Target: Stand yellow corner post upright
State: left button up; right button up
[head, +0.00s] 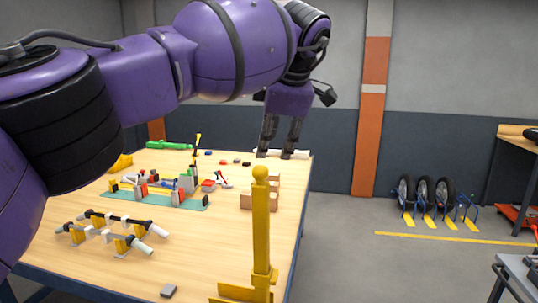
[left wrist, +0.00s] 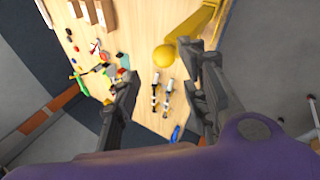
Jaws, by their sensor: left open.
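The yellow corner post (head: 261,225) stands upright at the near right part of the workbench, with a round ball on top and yellow foot pieces at its bottom. In the left wrist view its ball (left wrist: 164,56) shows in the gap between my fingertips, and its shaft runs off to the top right. My left gripper (head: 276,150) is open and points down; in the head view its fingertips are just above the ball. Its open fingers also show in the left wrist view (left wrist: 162,64). Nothing is gripped. The exact gap to the ball cannot be told. My right gripper is not in view.
The wooden workbench (head: 215,240) carries a teal mat (head: 150,199) with small parts, brown blocks (head: 246,201), black-and-white rods on yellow stands (head: 110,233), a green tool (head: 168,145) and a grey block (head: 168,290). Open floor (head: 380,265) lies right of the bench.

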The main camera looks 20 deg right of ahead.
pick_arm(q)
jog(key=v, duration=0.2)
jog(key=shift+s+r, duration=0.15)
jog(key=shift+r, duration=0.05)
dwell(0.4)
